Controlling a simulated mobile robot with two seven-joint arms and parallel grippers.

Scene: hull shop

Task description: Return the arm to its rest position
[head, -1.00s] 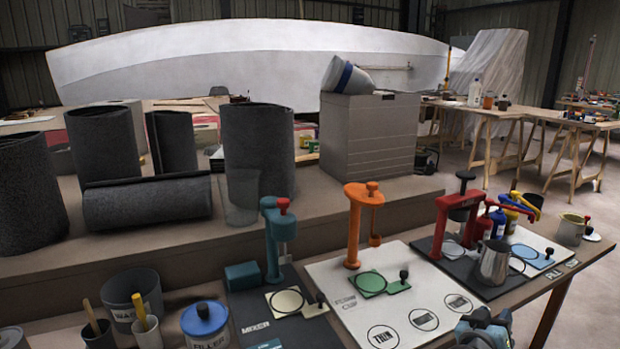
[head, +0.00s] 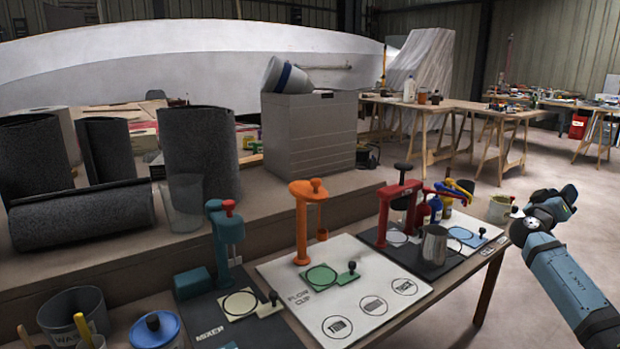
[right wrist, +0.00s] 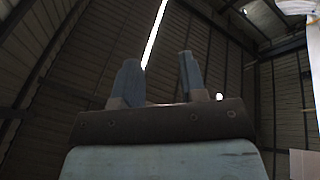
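My right arm (head: 565,275) comes in at the lower right of the head view. It is bent and is to the right of the bench's end, clear of the tools on it. In the right wrist view my right gripper (right wrist: 158,62) has its two fingers apart with nothing between them. The fingers point up toward the dark roof beams. My left gripper is not in either view.
The bench holds a teal mixer stand (head: 226,240), an orange flow cup stand (head: 301,225), a red stand (head: 384,215) and a metal cup (head: 434,245). A blue-lidded filler pot (head: 156,331) is at the lower left. Open floor lies right of the bench.

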